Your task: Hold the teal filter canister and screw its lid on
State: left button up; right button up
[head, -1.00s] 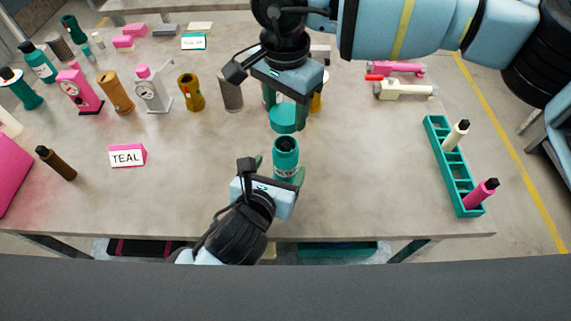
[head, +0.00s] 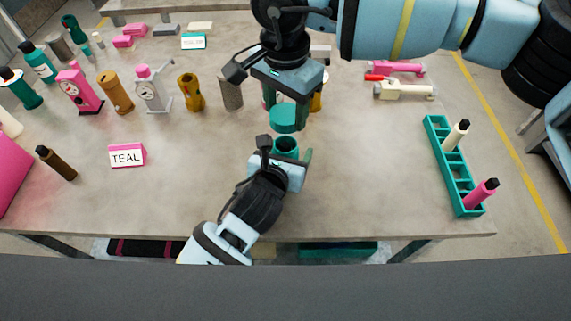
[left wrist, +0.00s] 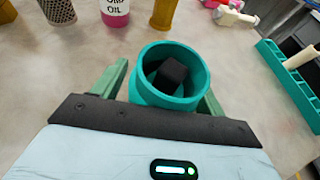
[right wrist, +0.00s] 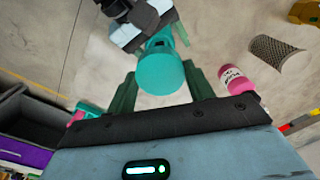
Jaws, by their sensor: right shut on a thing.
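The teal filter canister (head: 287,145) stands upright and open-topped on the table; a dark block-like part shows inside it in the left wrist view (left wrist: 190,95). My left gripper (head: 286,156) is low at the canister, one finger on each side. Its fingers look spread, with a small gap at the left one; contact on the right side is unclear. My right gripper (head: 285,108) points down and is shut on the teal lid (head: 284,119). The lid is above and apart from the canister, seemingly slightly behind it. It also shows in the right wrist view (right wrist: 161,72).
A teal rack (head: 455,165) with two bottles is at right. A pink oil bottle (left wrist: 115,12) and a mesh cylinder (head: 231,94) stand behind. Table beside the canister is clear.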

pick_arm(q)
jog(key=c, duration=1.3)
jog(key=shift+c, duration=0.2)
pick_arm(e)
send_over(286, 145)
jog(key=shift+f, duration=2.5)
jog(key=shift+f, duration=0.1)
jog(key=shift+a+f, duration=0.1)
jog(key=shift+f, duration=0.7)
jog(key=shift+f, duration=0.6)
